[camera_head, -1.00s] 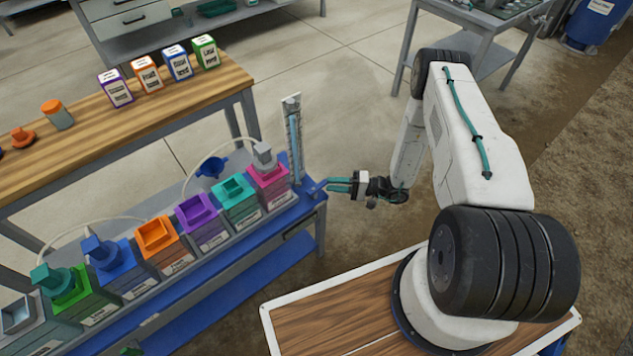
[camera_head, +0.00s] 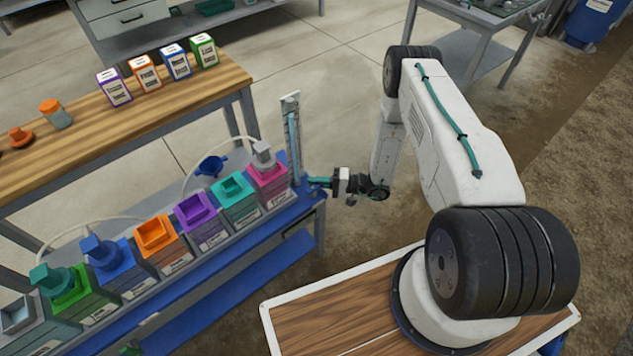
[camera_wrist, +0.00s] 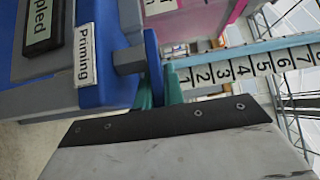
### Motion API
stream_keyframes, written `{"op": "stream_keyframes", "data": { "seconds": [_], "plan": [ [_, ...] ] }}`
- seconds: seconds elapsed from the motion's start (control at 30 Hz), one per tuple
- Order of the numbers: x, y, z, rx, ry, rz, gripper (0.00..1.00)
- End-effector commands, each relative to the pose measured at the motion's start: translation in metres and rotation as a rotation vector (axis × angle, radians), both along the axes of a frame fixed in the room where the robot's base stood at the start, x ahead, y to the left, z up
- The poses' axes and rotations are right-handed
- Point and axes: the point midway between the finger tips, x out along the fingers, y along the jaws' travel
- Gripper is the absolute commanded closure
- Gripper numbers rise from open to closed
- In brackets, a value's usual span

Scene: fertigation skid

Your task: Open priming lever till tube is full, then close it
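The blue priming lever (camera_wrist: 153,62) sticks out from a grey stub beside the white "Priming" label (camera_wrist: 84,55) in the wrist view. My gripper (camera_wrist: 158,92) has its teal fingers on either side of the lever, close against it, and looks shut on it. In the head view my gripper (camera_head: 322,182) is at the right end of the blue bench, where fingers and lever overlap. The upright clear tube (camera_head: 293,140) stands just behind, on a scale board. In the wrist view the tube (camera_wrist: 225,54) shows pale blue beside the numbers; its liquid level cannot be told.
A pink-topped container (camera_head: 267,175) stands close left of the tube, in a row with teal (camera_head: 235,190), purple (camera_head: 198,210) and orange (camera_head: 157,234) ones. A blue funnel (camera_head: 211,166) is behind.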

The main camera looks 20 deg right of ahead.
Motion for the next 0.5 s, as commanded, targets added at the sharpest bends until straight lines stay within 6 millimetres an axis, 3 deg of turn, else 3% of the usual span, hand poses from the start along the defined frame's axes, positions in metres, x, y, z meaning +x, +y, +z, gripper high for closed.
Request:
{"op": "stream_keyframes", "data": {
  "seconds": [0.27, 0.5],
  "plan": [
    [0.0014, 0.0008, -0.0003, -0.002, -0.001, 0.043, 1.00],
    [0.0046, 0.0043, -0.0004, -0.002, -0.002, 0.186, 1.00]
  ]
}}
